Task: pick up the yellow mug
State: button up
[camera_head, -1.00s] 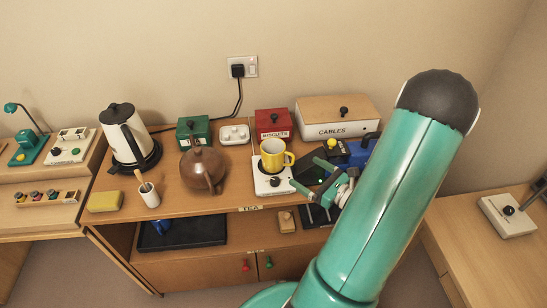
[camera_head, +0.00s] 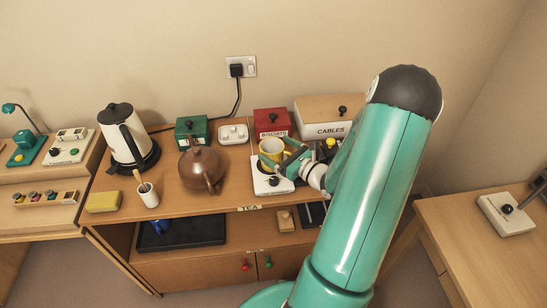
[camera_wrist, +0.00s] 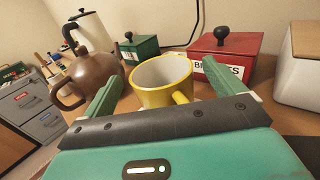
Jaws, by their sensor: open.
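The yellow mug (camera_head: 272,149) stands upright on a small white appliance (camera_head: 270,184) with a dark knob on the wooden counter. My gripper (camera_head: 278,158) is at the mug, its green fingers partly covering it. In the wrist view the mug (camera_wrist: 163,79) shows its white inside, with its handle pointing towards my palm. My gripper (camera_wrist: 158,82) is open there, one finger left of the mug and one right. I cannot tell whether either finger touches it. The mug's lower part is hidden by my palm in the wrist view.
A brown teapot (camera_head: 201,168) stands left of the mug. A red biscuits box (camera_head: 271,122) and a green box (camera_head: 192,129) are behind, with a white dish (camera_head: 233,134) between them. The cables box (camera_head: 325,117) is at the back right. A white kettle (camera_head: 125,138) stands farther left.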

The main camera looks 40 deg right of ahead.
jog(key=shift+w, duration=0.4)
jog(key=c, duration=1.6)
